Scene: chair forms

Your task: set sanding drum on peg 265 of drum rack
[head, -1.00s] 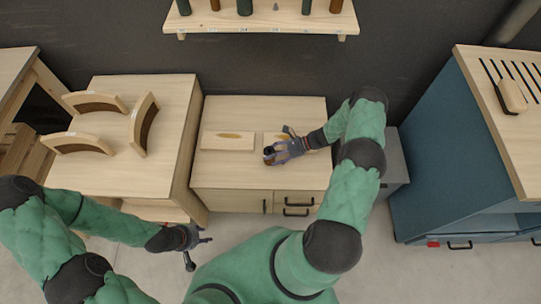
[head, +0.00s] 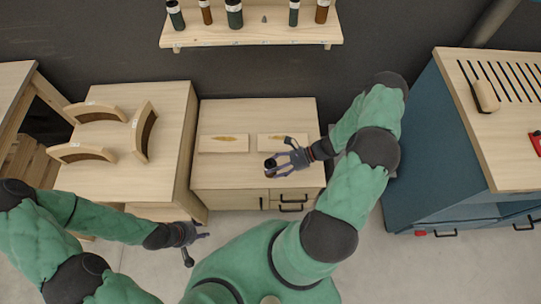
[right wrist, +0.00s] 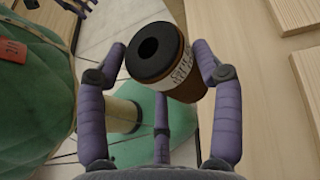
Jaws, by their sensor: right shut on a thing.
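The sanding drum (right wrist: 158,52) is brown with a black holed end and a pale label. My right gripper (right wrist: 160,75) is shut on it, with the fingers around its side. In the head view the drum (head: 270,164) and right gripper (head: 281,163) are over the front of the low cabinet. The drum rack (head: 251,32) is a wooden shelf on the back wall with several dark and brown drums standing on it. A small bare peg (head: 264,20) shows between them. Its number labels are too small to read. My left gripper (head: 195,249) is open and empty, low at left of centre.
The low cabinet (head: 220,171) bears two flat boards with brown marks. A wooden table (head: 165,100) at left holds three curved wooden forms. A blue workbench (head: 418,140) at right has a slotted top, a wooden block and a red item. Open floor lies in front.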

